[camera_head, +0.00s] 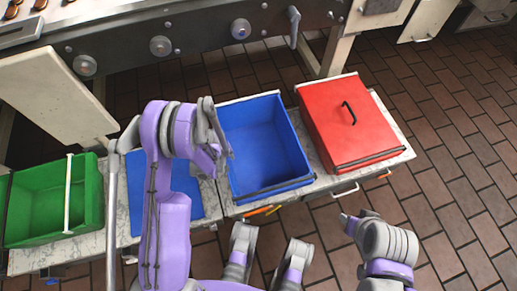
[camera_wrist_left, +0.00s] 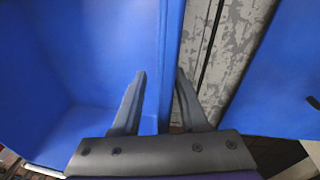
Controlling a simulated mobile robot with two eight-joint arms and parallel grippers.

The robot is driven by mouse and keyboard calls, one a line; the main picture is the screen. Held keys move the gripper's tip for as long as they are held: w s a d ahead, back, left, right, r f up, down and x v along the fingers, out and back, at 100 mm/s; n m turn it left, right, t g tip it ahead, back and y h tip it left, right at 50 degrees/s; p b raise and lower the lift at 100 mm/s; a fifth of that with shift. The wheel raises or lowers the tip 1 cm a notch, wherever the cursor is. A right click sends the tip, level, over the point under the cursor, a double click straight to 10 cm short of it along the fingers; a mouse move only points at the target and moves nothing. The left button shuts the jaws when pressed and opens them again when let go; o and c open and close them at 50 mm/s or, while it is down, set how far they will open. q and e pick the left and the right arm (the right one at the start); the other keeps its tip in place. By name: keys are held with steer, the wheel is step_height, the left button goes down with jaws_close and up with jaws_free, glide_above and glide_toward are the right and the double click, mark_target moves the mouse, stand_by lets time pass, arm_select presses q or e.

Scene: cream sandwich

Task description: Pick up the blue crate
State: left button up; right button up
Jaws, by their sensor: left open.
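The blue crate (camera_head: 262,140) is open-topped and looks empty inside. It stands on the worktop between the green crate and the red one. My left gripper (camera_head: 221,165) is at its left wall, pointing down. In the left wrist view my open left gripper (camera_wrist_left: 160,90) has one finger on the inner side of the crate's wall (camera_wrist_left: 172,40) and one on the outer side. I cannot tell whether the fingers touch the wall. Grey and purple parts of my right arm (camera_head: 385,245) show at lower right; its jaws cannot be made out.
A flat blue lid (camera_head: 185,203) lies left of the crate, partly behind my left arm. A green crate (camera_head: 45,205) with a white handle stands further left. A red lidded crate (camera_head: 345,120) stands close on the right. A metal machine (camera_head: 200,38) borders the back.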

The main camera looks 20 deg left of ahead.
arm_select(q)
jaws_close()
steer(key=shift+r, duration=0.1)
stand_by(1.2)
